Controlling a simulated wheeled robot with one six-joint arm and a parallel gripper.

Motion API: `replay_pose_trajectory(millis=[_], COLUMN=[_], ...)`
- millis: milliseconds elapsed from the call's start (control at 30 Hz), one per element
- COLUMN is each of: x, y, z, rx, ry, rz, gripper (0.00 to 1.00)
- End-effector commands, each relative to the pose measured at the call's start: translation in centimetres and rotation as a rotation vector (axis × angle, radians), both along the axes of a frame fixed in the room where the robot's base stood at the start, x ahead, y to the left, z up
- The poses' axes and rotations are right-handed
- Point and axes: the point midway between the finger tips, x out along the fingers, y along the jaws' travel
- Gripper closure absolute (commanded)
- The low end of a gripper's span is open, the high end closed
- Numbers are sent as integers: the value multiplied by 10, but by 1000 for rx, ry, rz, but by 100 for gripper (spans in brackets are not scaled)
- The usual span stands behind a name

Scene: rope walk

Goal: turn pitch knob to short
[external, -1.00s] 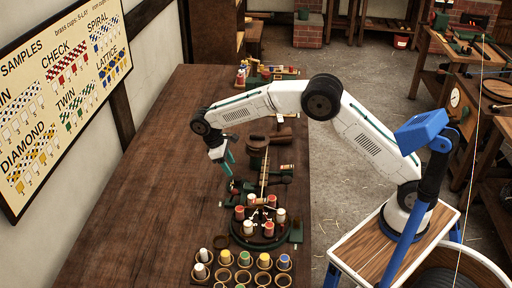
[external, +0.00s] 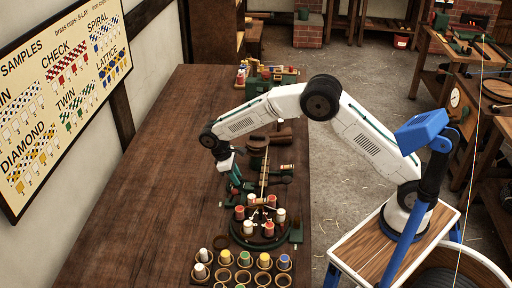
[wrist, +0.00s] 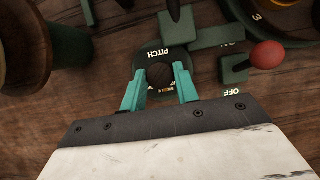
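The pitch knob (wrist: 160,75) is a small black round knob on a dark green dial plate with white "PITCH" lettering, upside down in the wrist view. Smaller lettering, partly hidden, shows on the near side of the dial; it seems to begin "MEDI". My gripper (wrist: 159,80) has its two teal fingers on either side of the knob, with a narrow gap visible, so it looks open around it. In the external view my gripper (external: 235,181) points down at the left side of the braiding machine (external: 262,238); the knob is too small to make out there.
In the wrist view a red ball-topped lever (wrist: 267,55) with ON/OFF lettering stands right of the dial. A large dark spool (wrist: 24,45) is at the left. In the external view, cups with bobbins (external: 245,260) stand in front; the table's left side is clear.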

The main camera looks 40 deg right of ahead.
Motion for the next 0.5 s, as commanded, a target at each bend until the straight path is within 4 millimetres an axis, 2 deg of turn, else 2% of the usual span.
replay_pose_trajectory(millis=[267, 500], x=[1, 1], y=[0, -1], z=[0, 0], rx=[0, -2], ry=[0, 0], rz=[-40, -177], gripper=[92, 92])
